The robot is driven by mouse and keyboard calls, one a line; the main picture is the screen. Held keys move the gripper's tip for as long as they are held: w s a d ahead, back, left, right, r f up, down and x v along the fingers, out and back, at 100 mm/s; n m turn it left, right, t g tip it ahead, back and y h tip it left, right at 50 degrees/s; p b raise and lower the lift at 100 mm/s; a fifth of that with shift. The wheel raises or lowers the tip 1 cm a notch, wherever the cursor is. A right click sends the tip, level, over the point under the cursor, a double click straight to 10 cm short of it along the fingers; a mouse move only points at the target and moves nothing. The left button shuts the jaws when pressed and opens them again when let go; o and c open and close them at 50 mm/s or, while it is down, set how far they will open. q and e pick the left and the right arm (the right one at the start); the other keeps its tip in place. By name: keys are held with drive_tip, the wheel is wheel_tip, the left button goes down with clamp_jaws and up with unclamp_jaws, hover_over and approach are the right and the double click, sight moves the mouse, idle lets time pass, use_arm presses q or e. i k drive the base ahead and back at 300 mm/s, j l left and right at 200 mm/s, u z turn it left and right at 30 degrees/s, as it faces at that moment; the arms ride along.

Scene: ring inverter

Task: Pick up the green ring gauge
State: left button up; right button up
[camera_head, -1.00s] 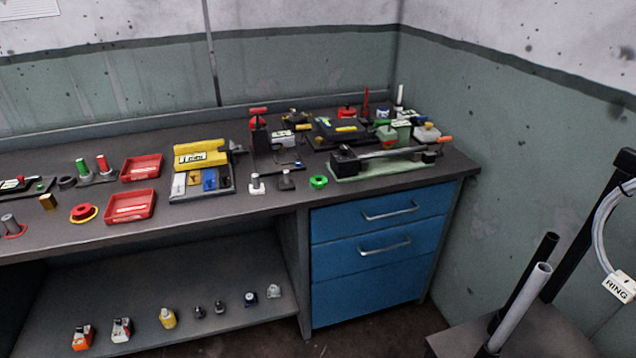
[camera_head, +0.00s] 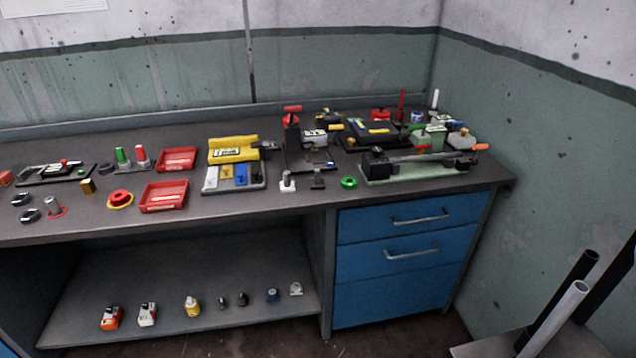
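The green ring gauge (camera_head: 348,183) lies flat on the workbench top (camera_head: 240,206) near its front edge, above the blue drawers. It is a small bright green ring. It sits just left of the long green-based fixture (camera_head: 420,170) and right of two small grey and white pieces (camera_head: 288,183). Nothing covers it. Neither of my grippers shows in the head view.
Red trays (camera_head: 164,196), a yellow block set (camera_head: 233,150) and a red-handled clamp (camera_head: 292,125) stand on the bench. Blue drawers (camera_head: 412,254) are below right. A lower shelf (camera_head: 180,300) holds several small items. Grey and black poles (camera_head: 553,318) rise at lower right.

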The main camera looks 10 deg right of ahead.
sight(348, 182)
drive_tip(key=i+j+z, duration=0.15)
drive_tip(key=i, duration=0.2)
drive_tip(key=i+z, duration=0.15)
drive_tip(key=i, duration=0.25)
drive_tip(key=i+j+z, duration=0.15)
drive_tip(key=i+j, duration=0.1)
drive_tip(key=i, duration=0.1)
